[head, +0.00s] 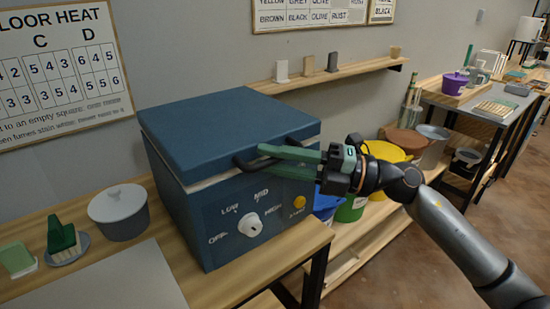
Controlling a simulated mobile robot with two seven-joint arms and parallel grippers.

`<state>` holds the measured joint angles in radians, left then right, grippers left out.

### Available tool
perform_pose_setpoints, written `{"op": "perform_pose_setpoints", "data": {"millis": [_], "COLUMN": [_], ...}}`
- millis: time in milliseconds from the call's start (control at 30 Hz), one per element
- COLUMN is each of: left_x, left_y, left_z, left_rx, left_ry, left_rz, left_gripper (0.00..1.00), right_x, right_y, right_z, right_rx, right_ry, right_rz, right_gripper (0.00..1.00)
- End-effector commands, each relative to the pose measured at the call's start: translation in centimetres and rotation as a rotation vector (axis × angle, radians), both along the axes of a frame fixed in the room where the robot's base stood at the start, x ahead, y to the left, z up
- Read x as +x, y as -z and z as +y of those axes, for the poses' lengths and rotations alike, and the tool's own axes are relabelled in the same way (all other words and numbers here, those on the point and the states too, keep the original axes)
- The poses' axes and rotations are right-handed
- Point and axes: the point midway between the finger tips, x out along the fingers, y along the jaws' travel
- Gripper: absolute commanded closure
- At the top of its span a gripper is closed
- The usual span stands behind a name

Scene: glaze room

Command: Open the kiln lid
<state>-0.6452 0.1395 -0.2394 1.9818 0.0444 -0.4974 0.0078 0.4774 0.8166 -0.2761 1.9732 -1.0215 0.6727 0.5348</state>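The blue kiln (200,220) stands on the wooden bench, with a dial and a yellow button on its front. Its lid (225,118) lies flat on top, with a pale band showing beneath its edge. The dark lid handle (243,161) sticks out from the front edge. My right gripper (263,160) is at the handle, its green fingers one above the other with the dark bar seeming to pass between them. I cannot tell whether the fingers press on it. My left gripper is out of view.
A grey lidded pot (119,212), a green brush (62,238) and a green block (17,258) are left of the kiln. A wall shelf (335,74) is behind it. Yellow (386,152) and green (350,208) buckets stand right of it, below my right arm.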

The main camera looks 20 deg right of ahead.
Motion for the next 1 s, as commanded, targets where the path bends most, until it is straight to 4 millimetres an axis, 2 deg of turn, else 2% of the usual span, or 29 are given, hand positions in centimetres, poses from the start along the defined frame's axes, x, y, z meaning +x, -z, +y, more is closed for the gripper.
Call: {"op": "perform_pose_setpoints", "data": {"millis": [33, 233, 1000], "left_x": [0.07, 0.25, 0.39], "left_y": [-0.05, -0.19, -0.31], "left_z": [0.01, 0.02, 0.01], "left_rx": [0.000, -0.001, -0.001], "left_ry": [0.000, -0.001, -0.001], "left_rz": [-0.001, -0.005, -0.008], "left_gripper": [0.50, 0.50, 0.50], "right_x": [0.00, 0.00, 0.00], "right_y": [0.01, 0.01, 0.02], "right_z": [-0.01, -0.02, -0.03], "right_rx": [0.000, 0.000, -0.001], "right_ry": [0.000, 0.000, 0.000], "right_rz": [0.000, 0.000, 0.000], "right_gripper": [0.79, 1.00, 1.00]}}
